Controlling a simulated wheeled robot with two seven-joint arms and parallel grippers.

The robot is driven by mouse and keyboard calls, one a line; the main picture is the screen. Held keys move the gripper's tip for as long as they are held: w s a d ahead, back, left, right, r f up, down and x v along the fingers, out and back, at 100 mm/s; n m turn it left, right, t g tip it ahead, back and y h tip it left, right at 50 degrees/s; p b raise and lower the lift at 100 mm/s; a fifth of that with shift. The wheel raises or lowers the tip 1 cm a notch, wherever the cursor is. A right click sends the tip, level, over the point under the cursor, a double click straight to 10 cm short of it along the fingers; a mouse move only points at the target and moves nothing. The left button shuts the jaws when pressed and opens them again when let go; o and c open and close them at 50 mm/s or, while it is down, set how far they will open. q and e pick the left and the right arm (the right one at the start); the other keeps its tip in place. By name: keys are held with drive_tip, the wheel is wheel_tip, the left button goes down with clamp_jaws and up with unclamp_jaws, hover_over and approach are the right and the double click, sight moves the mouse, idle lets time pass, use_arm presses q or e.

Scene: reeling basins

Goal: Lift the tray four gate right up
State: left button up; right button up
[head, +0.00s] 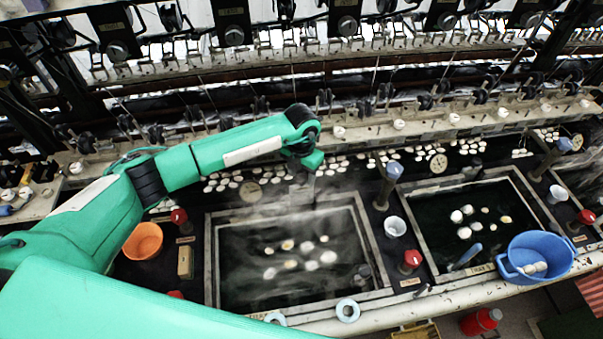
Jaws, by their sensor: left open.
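My left arm comes in from the left, and its gripper (309,190) points down at the back edge of the middle basin (208,262). The gripper is open; its fingertips are small and blurred by steam. I cannot tell whether they are around or touching anything. The middle basin holds dark water with several white and yellowish cocoons (312,265). No gate can be made out clearly there; the gripper and steam cover part of the back edge. The tray labels are too small to read surely. My right gripper is out of view.
A second basin (433,270) lies at the right, with a blue tub (538,255) at its front corner. A blue-topped post (393,172), a white cup (395,227) and a red knob (411,260) stand between the basins. An orange bowl (143,241) is at the left. Reeling machinery (345,100) runs behind.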

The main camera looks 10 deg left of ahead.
use_arm(q)
wheel_tip(320, 180, up, 14)
drive_tip(key=b, duration=0.5)
drive_tip(key=shift+f, duration=0.2)
idle(0.4)
